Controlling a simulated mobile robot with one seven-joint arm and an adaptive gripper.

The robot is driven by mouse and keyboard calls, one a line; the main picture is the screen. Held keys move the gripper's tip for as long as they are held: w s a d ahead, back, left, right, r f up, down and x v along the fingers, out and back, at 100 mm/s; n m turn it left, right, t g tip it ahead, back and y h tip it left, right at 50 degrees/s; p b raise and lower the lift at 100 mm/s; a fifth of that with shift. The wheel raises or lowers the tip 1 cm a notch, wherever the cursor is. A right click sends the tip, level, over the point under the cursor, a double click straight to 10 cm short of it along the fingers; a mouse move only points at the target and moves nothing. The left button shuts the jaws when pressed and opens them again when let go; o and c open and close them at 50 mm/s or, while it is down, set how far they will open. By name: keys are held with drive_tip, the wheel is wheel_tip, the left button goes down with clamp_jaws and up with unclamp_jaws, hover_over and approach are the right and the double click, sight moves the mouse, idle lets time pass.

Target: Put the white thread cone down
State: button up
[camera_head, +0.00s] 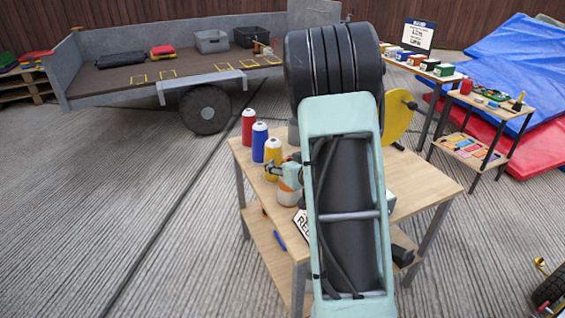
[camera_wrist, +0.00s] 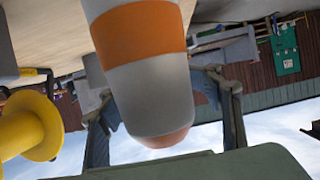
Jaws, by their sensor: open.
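The white thread cone (camera_wrist: 150,92), with a wide orange band, is between the two fingers of my gripper (camera_wrist: 163,100) in the wrist view, which looks upside down. The fingers are spread, with a gap visible at the right; contact on the left is unclear. In the head view the white cone (camera_head: 287,196) is upright at the near left part of the wooden table (camera_head: 420,190). My gripper (camera_head: 274,170) is around its upper part, and my arm hides much of the table. The cone's base contact is hard to see.
Red (camera_head: 248,128), blue (camera_head: 260,142) and yellow (camera_head: 273,155) cones stand along the table's left edge, close to my gripper. A sign (camera_head: 301,222) is at the front edge. A trailer (camera_head: 130,75) is at the back left.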

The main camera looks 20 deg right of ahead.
drive_tip(key=p+v, duration=0.3)
drive_tip(key=v, duration=0.9)
drive_tip(key=shift+r, duration=0.15)
drive_tip(key=shift+r, duration=0.1)
